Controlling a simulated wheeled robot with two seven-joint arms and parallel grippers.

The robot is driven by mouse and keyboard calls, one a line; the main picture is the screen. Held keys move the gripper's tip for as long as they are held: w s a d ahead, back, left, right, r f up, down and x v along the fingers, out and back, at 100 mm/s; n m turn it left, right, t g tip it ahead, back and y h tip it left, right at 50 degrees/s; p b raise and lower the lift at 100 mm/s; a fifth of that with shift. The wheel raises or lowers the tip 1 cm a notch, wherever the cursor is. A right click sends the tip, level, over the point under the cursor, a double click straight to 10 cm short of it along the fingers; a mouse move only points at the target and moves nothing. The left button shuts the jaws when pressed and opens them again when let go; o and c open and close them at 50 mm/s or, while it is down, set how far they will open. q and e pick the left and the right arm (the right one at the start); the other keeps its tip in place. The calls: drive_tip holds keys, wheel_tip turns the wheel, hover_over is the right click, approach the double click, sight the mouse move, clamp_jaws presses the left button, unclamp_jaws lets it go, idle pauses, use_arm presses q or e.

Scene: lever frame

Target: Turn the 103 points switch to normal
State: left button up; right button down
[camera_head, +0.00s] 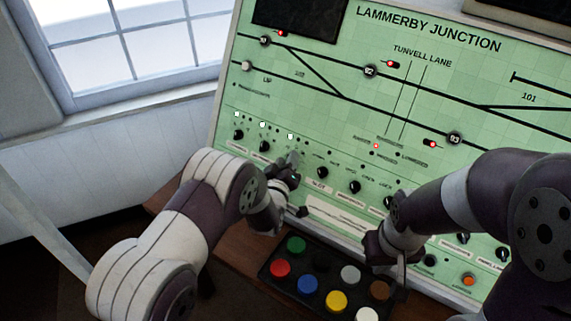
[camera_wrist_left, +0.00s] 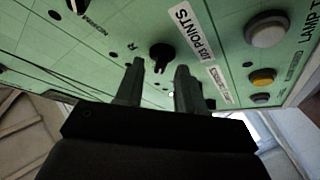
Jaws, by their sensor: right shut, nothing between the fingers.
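The 103 points switch is a black rotary knob (camera_wrist_left: 161,54) on the green panel, beside a white label (camera_wrist_left: 190,32) reading "103 POINTS" in the left wrist view. My left gripper (camera_wrist_left: 158,82) is open, with the knob just beyond and between its fingertips. I cannot tell whether they touch it. In the head view my left gripper (camera_head: 288,170) is close against the panel and hides this knob. My right gripper (camera_head: 392,262) is shut and empty, in front of the panel's lower part.
The green panel (camera_head: 300,90) headed "LAMMERBY JUNCTION" carries lit red lamps and a row of similar black knobs, such as one at its left (camera_head: 238,134). A dark box (camera_head: 262,272) with several coloured buttons sits below, between my arms. A window (camera_head: 130,40) is at left.

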use_arm(q)
drive_tip(key=b+v, duration=0.1)
drive_tip(key=v, duration=1.1)
drive_tip(key=shift+s, duration=0.35)
drive_tip(key=shift+r, duration=0.1)
drive_tip(key=s+a+f+m+g+y, duration=0.2)
drive_tip(key=s+f+m+g, duration=0.3)
drive_tip(key=s+f+g, duration=0.4)
drive_tip(key=s+a+r+g+y+p, duration=0.1)
drive_tip(key=s+a+r+g, duration=0.4)
drive_tip(key=s+a+r, duration=0.4)
drive_tip(key=shift+s+a+r+m+g+y, duration=0.35)
drive_tip(key=shift+a+r, duration=1.05)
drive_tip(key=shift+a, duration=0.95)
